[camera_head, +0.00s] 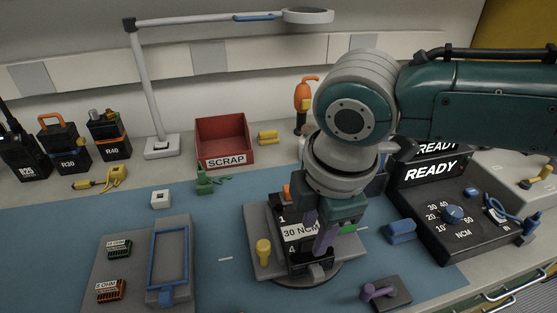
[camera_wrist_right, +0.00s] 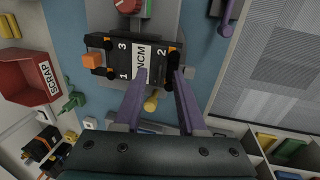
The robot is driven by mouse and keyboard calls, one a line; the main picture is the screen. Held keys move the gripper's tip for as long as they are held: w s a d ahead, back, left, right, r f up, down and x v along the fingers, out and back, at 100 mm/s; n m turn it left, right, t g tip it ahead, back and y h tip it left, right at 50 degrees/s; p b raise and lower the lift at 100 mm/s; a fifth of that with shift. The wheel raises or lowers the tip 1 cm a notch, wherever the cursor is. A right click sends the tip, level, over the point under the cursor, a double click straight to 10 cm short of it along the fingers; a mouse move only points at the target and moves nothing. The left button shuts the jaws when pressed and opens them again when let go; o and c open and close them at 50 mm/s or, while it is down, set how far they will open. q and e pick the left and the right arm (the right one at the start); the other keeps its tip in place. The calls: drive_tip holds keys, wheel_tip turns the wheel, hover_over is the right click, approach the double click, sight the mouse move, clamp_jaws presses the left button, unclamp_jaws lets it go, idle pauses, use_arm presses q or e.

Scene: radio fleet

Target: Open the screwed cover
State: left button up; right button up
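A black radio unit (camera_head: 292,246) with a white "30 NCM" label sits on a grey fixture plate (camera_head: 262,222) at the middle of the mat. Its cover carries corner numbers; 1, 2 and 3 are readable in the right wrist view (camera_wrist_right: 118,56). My right gripper (camera_head: 318,235), with purple fingers, is above the unit and hides part of it. My left gripper is not in view.
An orange driver (camera_head: 302,103) stands upright behind the mat. A black "READY" torque station (camera_head: 440,220) with a blue dial stands right. A yellow knob (camera_head: 263,252) rises from the fixture plate. A red scrap bin (camera_head: 223,140) and lamp (camera_head: 161,147) are behind; a blue frame (camera_head: 169,257) is left.

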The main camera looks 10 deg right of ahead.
drive_tip(key=shift+f, duration=0.3)
clamp_jaws()
drive_tip(key=shift+r, duration=0.1)
idle(1.2)
